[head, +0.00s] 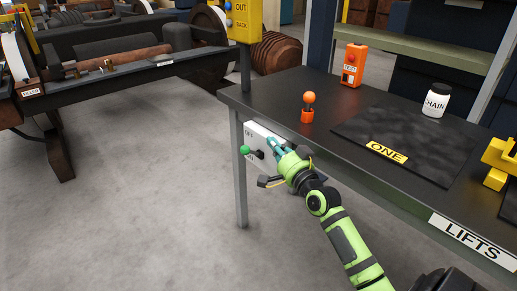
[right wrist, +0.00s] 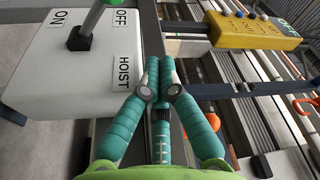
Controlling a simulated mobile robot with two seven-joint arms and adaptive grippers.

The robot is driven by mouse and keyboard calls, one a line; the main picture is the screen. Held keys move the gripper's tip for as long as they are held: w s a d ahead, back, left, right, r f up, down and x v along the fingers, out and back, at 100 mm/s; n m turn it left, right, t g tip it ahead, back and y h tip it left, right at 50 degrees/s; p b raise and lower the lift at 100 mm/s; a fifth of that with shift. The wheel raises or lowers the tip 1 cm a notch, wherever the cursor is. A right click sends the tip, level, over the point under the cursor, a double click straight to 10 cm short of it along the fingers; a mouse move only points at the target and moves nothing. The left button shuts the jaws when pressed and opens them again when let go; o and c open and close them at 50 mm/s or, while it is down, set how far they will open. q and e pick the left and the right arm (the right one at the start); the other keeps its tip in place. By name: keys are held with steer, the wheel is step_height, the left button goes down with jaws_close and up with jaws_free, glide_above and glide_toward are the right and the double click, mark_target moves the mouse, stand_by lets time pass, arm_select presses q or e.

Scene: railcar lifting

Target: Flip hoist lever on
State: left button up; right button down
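The hoist lever (head: 245,150) is a dark stick with a green ball on a white box (head: 262,132) at the end of the dark bench. In the right wrist view the box (right wrist: 75,75) reads OFF, ON and HOIST. There the lever (right wrist: 84,33) rises from its dark pivot toward the top edge, near OFF; its ball is mostly cut off. My right gripper (head: 271,143) is beside the box, right of the lever. Its teal fingers (right wrist: 160,65) are together with nothing between them, apart from the lever. My left gripper is out of view.
The bench (head: 285,93) carries an orange-ball lever (head: 308,106), an orange TEST box (head: 352,65) and a CHAIN jar (head: 435,101). A yellow control box (head: 243,20) stands behind the lever box. The floor left of the bench is clear.

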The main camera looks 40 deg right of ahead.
mark_target(252, 152)
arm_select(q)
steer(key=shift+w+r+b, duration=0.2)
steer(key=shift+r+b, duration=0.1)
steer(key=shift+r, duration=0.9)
arm_select(e)
steer(key=shift+w+a+f, duration=0.3)
steer(key=shift+w+a, duration=0.15)
steer(key=shift+w, duration=0.15)
steer(key=shift+w+a+f, duration=0.35)
steer(key=shift+w+a, duration=0.1)
steer(key=shift+w, duration=0.15)
steer(key=shift+w+a+f, duration=0.3)
steer(key=shift+w+a, duration=0.15)
steer(key=shift+w, duration=0.15)
steer(key=shift+a+f+n, duration=0.1)
steer(key=shift+f+n, duration=0.05)
steer(key=shift+n, duration=0.15)
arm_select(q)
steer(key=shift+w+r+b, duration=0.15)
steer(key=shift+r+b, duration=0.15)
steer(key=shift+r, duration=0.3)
arm_select(e)
steer(key=shift+a+n, duration=0.2)
steer(key=shift+n, duration=0.1)
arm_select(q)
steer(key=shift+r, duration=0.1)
arm_select(e)
steer(key=shift+f+t, duration=0.15)
steer(key=shift+t, duration=0.15)
